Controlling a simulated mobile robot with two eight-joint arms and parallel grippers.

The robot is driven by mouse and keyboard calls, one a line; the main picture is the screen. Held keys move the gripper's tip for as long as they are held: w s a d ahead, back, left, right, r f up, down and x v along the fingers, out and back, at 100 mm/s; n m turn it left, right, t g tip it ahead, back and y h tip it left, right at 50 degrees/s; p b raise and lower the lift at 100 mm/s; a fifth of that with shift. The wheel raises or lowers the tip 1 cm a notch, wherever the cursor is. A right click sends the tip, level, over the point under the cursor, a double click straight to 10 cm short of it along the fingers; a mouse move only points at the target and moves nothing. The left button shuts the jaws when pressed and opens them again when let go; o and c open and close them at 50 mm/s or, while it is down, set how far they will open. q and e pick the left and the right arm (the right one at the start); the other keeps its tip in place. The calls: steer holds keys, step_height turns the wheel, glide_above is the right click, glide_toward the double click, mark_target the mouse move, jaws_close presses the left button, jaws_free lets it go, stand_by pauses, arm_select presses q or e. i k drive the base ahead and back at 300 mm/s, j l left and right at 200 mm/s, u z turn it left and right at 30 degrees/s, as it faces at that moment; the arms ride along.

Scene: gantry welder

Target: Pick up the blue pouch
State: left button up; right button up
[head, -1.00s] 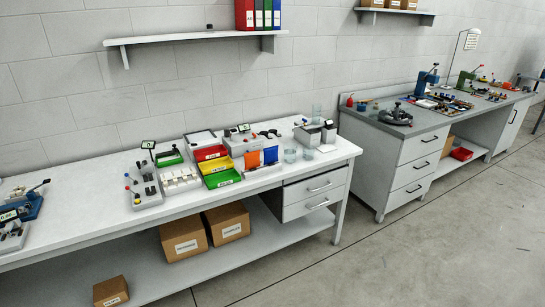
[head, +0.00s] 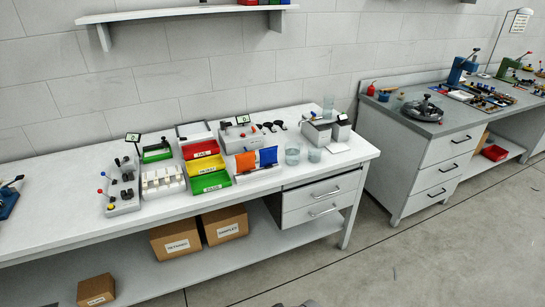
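The blue pouch (head: 268,156) stands upright on the white workbench (head: 318,179), just right of an orange pouch (head: 246,161). Both seem to be in a small holder near the bench's front edge, left of the glass beakers. No gripper can be made out in the head view. A small dark shape at the bottom edge is too cut off to identify.
Red, yellow and green bins (head: 209,182) stand left of the pouches. Glass beakers (head: 292,154) stand close on the right. A grey device (head: 325,131) is behind them. A wall shelf (head: 185,13) hangs above. The floor (head: 400,262) in front is clear.

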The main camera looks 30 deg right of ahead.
mark_target(268, 156)
steer(key=i+l, duration=0.15)
steer(key=l, duration=0.2)
steer(key=i+l, duration=0.1)
steer(key=l, duration=0.25)
steer(key=i+l+u, duration=0.1)
steer(key=l, duration=0.3)
steer(key=i+l, duration=0.2)
steer(key=l, duration=0.15)
steer(key=i+l, duration=0.25)
steer(key=i+l+u, duration=0.1)
steer(key=l, duration=0.35)
steer(key=i+l, duration=0.3)
steer(key=i+u, duration=0.05)
steer(key=i, duration=0.1)
